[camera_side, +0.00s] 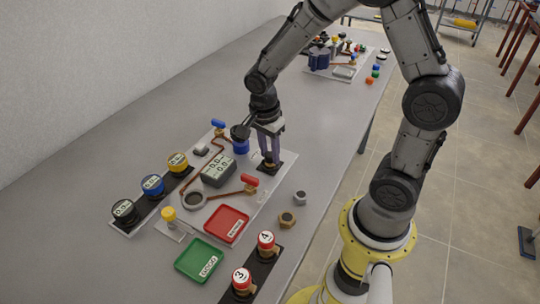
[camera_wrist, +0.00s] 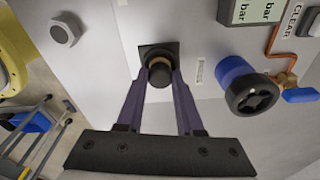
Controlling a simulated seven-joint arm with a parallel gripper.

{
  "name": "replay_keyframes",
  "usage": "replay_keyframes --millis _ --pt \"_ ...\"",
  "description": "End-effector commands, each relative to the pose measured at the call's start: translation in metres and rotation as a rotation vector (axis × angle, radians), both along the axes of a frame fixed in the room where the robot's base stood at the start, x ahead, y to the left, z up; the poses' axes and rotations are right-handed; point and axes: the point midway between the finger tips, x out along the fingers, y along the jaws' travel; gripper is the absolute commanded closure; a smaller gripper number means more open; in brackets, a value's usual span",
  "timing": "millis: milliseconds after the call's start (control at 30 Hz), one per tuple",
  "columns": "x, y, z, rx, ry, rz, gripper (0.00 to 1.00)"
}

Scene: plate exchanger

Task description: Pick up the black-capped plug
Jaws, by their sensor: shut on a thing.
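The black-capped plug (camera_wrist: 159,76) stands at a square black base (camera_wrist: 146,50) in the wrist view; its dark round cap has a brownish rim. My gripper (camera_wrist: 160,82) has its two purple fingers on either side of the plug and is shut on it. In the side view my gripper (camera_side: 269,163) points straight down at the black base (camera_side: 287,170), near the right edge of the white panel; the fingers mostly hide the plug there. I cannot tell whether the plug is lifted from its base.
A blue cylinder with a black top (camera_wrist: 245,85) stands close by, also seen in the side view (camera_side: 240,146). A red-handled valve (camera_side: 250,180), grey display box (camera_side: 218,171), red tray (camera_side: 226,224) and green tray (camera_side: 203,260) are nearby. A grey nut (camera_side: 300,198) lies on the table.

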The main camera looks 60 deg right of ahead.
Motion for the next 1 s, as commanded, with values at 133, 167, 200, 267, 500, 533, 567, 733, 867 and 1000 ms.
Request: replay_keyframes --millis 133,167,200,267,500,533,567,733,867,1000 --pt "0.001 0.0 0.006 -0.001 -0.004 -0.001 1.0" --pt "0.001 0.0 0.008 -0.001 -0.004 -0.001 1.0" --pt "0.001 0.0 0.011 -0.001 -0.004 -0.001 1.0" --pt "0.002 0.0 0.018 -0.001 -0.006 0.0 1.0" --pt "-0.024 0.004 0.063 -0.001 -0.01 0.0 1.0" --pt "-0.03 0.005 0.07 -0.001 -0.01 0.001 1.0" --pt "-0.036 0.006 0.077 -0.001 -0.01 0.001 1.0" --pt "-0.074 0.013 0.102 0.0 -0.006 0.002 1.0" --pt "-0.1 0.018 0.114 0.0 -0.006 0.002 1.0" --pt "-0.12 0.021 0.122 0.0 -0.004 0.0 1.0"
